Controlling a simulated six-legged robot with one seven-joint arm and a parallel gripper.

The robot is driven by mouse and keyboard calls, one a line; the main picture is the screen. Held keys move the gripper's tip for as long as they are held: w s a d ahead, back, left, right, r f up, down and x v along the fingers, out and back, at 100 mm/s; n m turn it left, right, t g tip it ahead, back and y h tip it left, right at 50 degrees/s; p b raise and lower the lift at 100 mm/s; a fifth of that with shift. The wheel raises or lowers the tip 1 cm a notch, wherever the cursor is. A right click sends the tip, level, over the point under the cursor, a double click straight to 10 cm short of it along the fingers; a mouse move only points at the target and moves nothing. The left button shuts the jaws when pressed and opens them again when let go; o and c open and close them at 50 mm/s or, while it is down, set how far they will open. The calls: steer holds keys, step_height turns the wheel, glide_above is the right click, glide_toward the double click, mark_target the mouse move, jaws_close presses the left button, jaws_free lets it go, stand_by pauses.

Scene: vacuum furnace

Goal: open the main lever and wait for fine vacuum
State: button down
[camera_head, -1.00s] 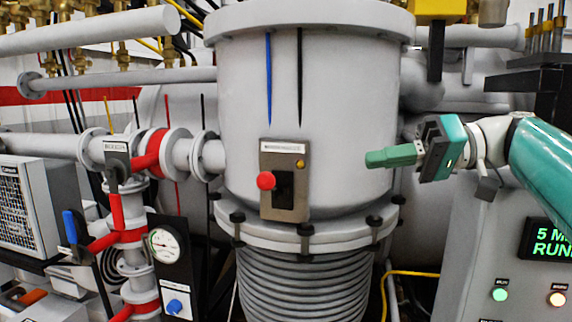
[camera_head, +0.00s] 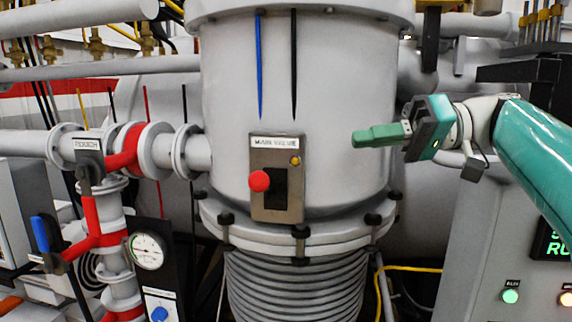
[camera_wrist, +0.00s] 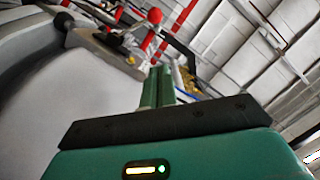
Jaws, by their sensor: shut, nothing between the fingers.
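The main lever, with a red ball knob (camera_head: 259,181), is on the left side of a grey panel labelled MAIN VALVE (camera_head: 277,206). The panel is fixed to the front of the large grey vessel (camera_head: 330,100). My green gripper (camera_head: 360,138) is shut and empty. It points left, to the right of the panel and higher than the knob, apart from both. In the wrist view, the gripper's fingers (camera_wrist: 157,85) are together, and the red knob (camera_wrist: 154,15) shows beyond their tips.
Pipework with red fittings, a ROUGH label (camera_head: 87,144), a blue handle (camera_head: 40,233) and a dial gauge (camera_head: 147,251) stands at the left. A control cabinet (camera_head: 475,255) with a green-lettered display (camera_head: 556,243) is at lower right. Free space lies before the vessel.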

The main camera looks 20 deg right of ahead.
steer(key=shift+s, duration=0.15)
glide_toward(265, 184)
steer(key=w+a, duration=0.5)
steer(key=w, duration=0.1)
steer(key=shift+s+d+r, duration=0.15)
steer(key=shift+s+r, duration=0.05)
steer(key=shift+s, duration=0.15)
